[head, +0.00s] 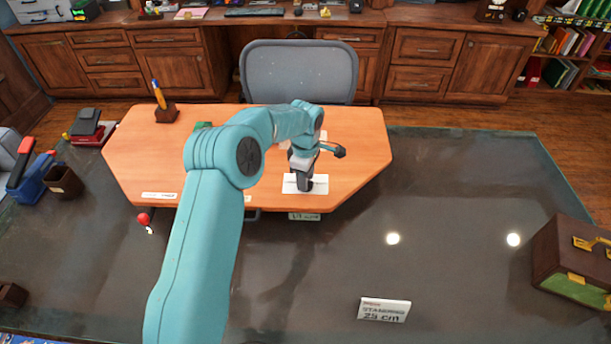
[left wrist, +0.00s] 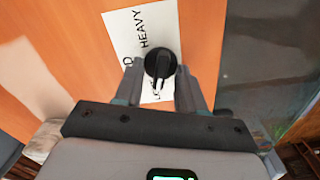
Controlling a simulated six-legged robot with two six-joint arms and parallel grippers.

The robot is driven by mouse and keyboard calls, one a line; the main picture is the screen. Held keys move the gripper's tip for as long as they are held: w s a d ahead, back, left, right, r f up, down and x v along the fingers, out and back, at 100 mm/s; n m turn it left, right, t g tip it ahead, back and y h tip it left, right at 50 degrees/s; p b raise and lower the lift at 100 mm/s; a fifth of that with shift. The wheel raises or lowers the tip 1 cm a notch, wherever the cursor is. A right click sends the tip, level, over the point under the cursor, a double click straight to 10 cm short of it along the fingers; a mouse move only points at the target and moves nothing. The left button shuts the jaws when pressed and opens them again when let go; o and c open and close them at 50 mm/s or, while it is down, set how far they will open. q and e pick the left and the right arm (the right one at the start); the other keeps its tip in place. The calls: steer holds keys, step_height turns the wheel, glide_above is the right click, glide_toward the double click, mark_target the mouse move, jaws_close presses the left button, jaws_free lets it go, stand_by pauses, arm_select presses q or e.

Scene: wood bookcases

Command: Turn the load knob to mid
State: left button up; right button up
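The load knob (left wrist: 160,64) is a round black knob with a narrow grip, on a white label plate (left wrist: 120,28) on the orange wooden desk. The word "HEAVY" shows on the plate above the knob. Other lettering is partly hidden by the knob and fingers. My left gripper (left wrist: 160,72) is open, with one finger on each side of the knob; I cannot tell whether they touch it. In the head view my left gripper (head: 304,184) points down over the plate (head: 319,184), and I cannot make out the knob there. My right gripper is not in view.
The orange desk (head: 350,185) has a pen holder (head: 166,114) at its back left. A dark glossy surface lies around it, with a small sign (head: 384,310) and a brown case (head: 575,262) at the right. A grey chair (head: 298,75) stands behind.

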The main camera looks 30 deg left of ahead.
arm_select(q)
steer(key=shift+w+f, duration=0.1)
steer(key=shift+s+r, duration=0.2)
jaws_close()
steer(key=shift+w, duration=0.1)
steer(key=shift+f+m, duration=0.1)
steer(key=shift+m, duration=0.2)
steer(key=shift+m+b, duration=0.65)
steer(key=shift+m, duration=0.25)
steer(key=m+b, duration=0.1)
steer(key=m, duration=0.2)
steer(key=shift+m, duration=0.3)
steer(key=m, duration=0.3)
steer(key=shift+m, duration=0.3)
steer(key=shift+m+b, duration=0.35)
steer(key=shift+m, duration=1.65)
steer(key=shift+r+m, duration=0.2)
steer(key=shift+m, duration=0.1)
